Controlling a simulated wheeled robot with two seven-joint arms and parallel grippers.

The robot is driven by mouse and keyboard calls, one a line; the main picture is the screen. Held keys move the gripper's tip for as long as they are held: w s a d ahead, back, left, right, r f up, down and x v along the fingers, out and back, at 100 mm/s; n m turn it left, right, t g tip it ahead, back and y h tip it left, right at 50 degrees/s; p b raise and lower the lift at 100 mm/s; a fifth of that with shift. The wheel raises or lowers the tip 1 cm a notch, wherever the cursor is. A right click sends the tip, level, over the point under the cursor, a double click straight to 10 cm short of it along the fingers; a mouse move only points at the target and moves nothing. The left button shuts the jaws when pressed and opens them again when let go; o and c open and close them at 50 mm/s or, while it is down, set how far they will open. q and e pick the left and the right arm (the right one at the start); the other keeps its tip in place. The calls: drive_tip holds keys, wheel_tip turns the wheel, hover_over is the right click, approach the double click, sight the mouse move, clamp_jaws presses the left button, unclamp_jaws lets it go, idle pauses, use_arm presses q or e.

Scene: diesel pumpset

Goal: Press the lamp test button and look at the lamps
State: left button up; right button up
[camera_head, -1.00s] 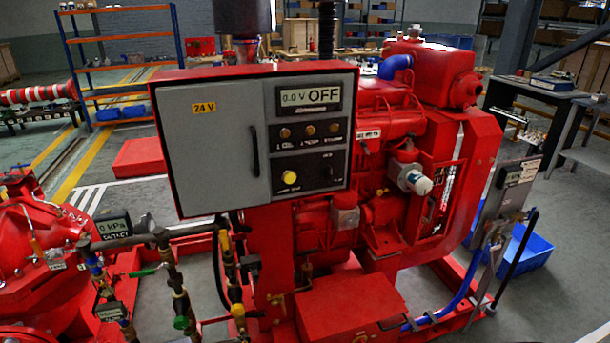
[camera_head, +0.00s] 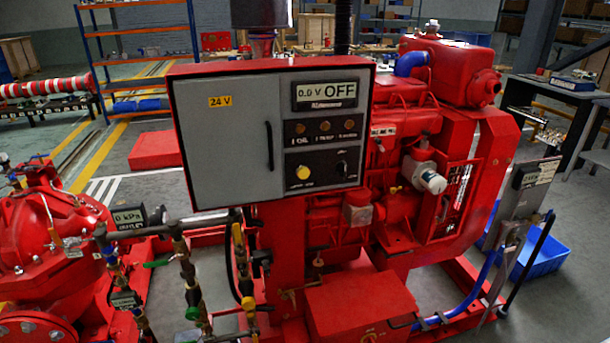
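The control panel (camera_head: 220,150) is a grey-faced red box in the middle of the head view. Its display (camera_head: 325,92) reads "0.0 V OFF". Below it is a row of three small dull amber-brown lamps (camera_head: 325,126), none visibly glowing. Under the lamps, on a black plate, are a yellow round button (camera_head: 303,173) and a dark knob (camera_head: 342,167) to its right. The label under the yellow button is too small to read surely. Neither of my grippers is in view.
A red pump (camera_head: 60,240) with a "0 kPa" gauge (camera_head: 130,217) is at the left. Pipes and valves (camera_head: 185,270) stand below the panel. The red engine (camera_head: 400,130) is behind and right. A blue bin (camera_head: 535,250) lies on the floor at right.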

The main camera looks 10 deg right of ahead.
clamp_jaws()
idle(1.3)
